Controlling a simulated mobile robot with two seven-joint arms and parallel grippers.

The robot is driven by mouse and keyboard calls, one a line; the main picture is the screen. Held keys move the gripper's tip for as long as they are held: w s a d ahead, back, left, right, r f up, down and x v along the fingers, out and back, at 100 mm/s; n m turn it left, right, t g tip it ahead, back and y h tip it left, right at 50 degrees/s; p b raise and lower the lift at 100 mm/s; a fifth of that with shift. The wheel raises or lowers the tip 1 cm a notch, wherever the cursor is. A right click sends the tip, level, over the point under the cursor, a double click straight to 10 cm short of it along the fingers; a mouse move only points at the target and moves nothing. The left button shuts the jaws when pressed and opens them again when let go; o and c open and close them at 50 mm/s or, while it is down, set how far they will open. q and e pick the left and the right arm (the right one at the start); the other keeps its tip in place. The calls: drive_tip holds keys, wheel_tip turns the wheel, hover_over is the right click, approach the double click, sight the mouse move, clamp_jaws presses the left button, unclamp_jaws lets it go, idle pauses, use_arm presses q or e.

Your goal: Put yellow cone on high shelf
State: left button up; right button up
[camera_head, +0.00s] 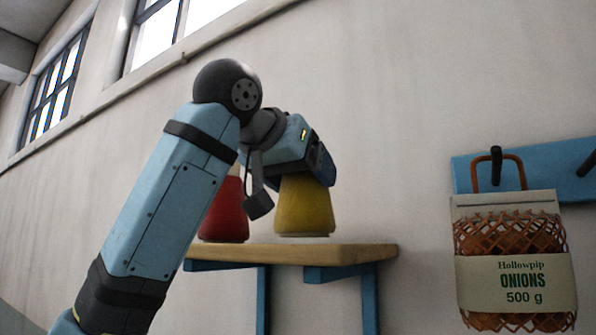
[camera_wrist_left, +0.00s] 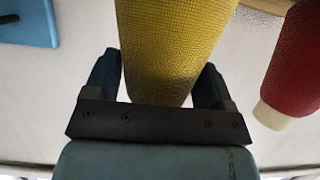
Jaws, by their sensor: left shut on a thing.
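The yellow cone (camera_head: 304,208) is upright, with its wide base just over the wooden top of the high shelf (camera_head: 345,252). In the left wrist view the yellow cone (camera_wrist_left: 175,45) sits between the two fingers of my left gripper (camera_wrist_left: 160,85). My right gripper is not in view.
A red cone (camera_head: 226,212) stands on the shelf just left of the yellow one, partly behind my arm; it also shows in the left wrist view (camera_wrist_left: 295,65). A net bag of onions (camera_head: 512,240) hangs from a blue peg rail (camera_head: 540,172) at the right.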

use_arm(q)
drive_tip(key=shift+f+b, duration=0.35)
drive_tip(key=shift+f, duration=0.1)
idle(0.3)
drive_tip(key=o, duration=1)
drive_tip(key=shift+c, duration=0.2)
drive_tip(key=b+v, duration=0.3)
drive_tip(key=v, duration=1.1)
drive_tip(key=shift+b, duration=0.3)
drive_tip(key=shift+f, duration=0.2)
